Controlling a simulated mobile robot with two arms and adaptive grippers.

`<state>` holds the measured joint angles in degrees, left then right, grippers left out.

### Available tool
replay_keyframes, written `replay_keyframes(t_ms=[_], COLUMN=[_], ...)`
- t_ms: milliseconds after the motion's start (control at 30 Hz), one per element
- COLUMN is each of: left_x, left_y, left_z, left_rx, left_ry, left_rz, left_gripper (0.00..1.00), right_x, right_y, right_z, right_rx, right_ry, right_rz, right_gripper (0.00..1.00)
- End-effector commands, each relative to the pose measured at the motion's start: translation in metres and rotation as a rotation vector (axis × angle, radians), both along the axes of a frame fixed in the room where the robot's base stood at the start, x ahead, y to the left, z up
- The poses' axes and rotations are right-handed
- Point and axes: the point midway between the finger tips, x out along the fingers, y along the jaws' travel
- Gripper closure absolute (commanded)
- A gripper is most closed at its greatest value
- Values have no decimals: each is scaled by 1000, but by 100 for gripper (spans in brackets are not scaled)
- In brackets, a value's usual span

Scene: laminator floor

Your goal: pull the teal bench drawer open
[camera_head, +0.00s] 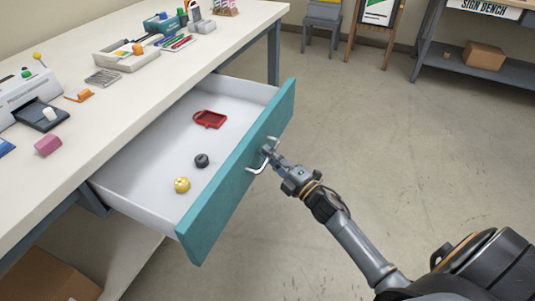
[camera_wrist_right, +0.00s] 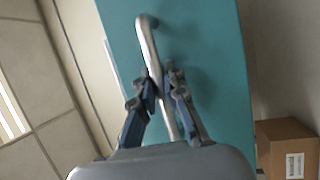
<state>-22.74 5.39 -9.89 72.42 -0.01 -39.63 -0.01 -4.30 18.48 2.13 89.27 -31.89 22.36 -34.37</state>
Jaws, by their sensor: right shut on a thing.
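The teal bench drawer (camera_head: 240,176) stands well out from under the white bench top, with its white inside showing. Its silver bar handle (camera_head: 257,167) is on the teal front. My right gripper (camera_head: 270,153) is at the handle. In the right wrist view the handle (camera_wrist_right: 148,45) runs between the two fingers of my right gripper (camera_wrist_right: 162,88), which are shut on it. The teal front (camera_wrist_right: 220,60) fills the middle of that view. In the drawer lie a red tray-like thing (camera_head: 210,119), a dark round thing (camera_head: 202,160) and a yellow round thing (camera_head: 182,185). My left gripper is out of view.
The bench top (camera_head: 130,110) carries a laminator (camera_head: 25,90), a grey tray (camera_head: 128,58) and several small things. A cardboard box (camera_head: 50,275) sits below the bench. Open floor (camera_head: 390,140) lies to the right. A shelf with a box (camera_head: 484,55) stands at the back right.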

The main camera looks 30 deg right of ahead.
Motion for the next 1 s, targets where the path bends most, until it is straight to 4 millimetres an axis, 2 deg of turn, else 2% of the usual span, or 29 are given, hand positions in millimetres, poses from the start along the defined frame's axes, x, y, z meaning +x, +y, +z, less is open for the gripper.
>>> replay_keyframes(t_ms=[100, 133, 167, 567, 667, 1000], left_x=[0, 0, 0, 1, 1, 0], left_y=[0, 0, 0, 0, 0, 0], left_z=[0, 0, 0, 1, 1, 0], left_rx=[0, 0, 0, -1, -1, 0], left_ry=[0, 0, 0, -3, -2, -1], left_rz=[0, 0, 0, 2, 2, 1], left_gripper=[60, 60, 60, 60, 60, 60], right_x=[0, 0, 0, -5, -17, -85], right_y=[0, 0, 0, -1, -5, -23], right_z=[-1, -1, -1, -2, -5, -17], right_rx=[-1, -1, -1, -1, -1, 0], right_ry=[2, 3, 2, 2, 4, 5], right_rz=[0, 0, 0, 0, -2, -1], right_gripper=[100, 84, 78, 78, 78, 78])
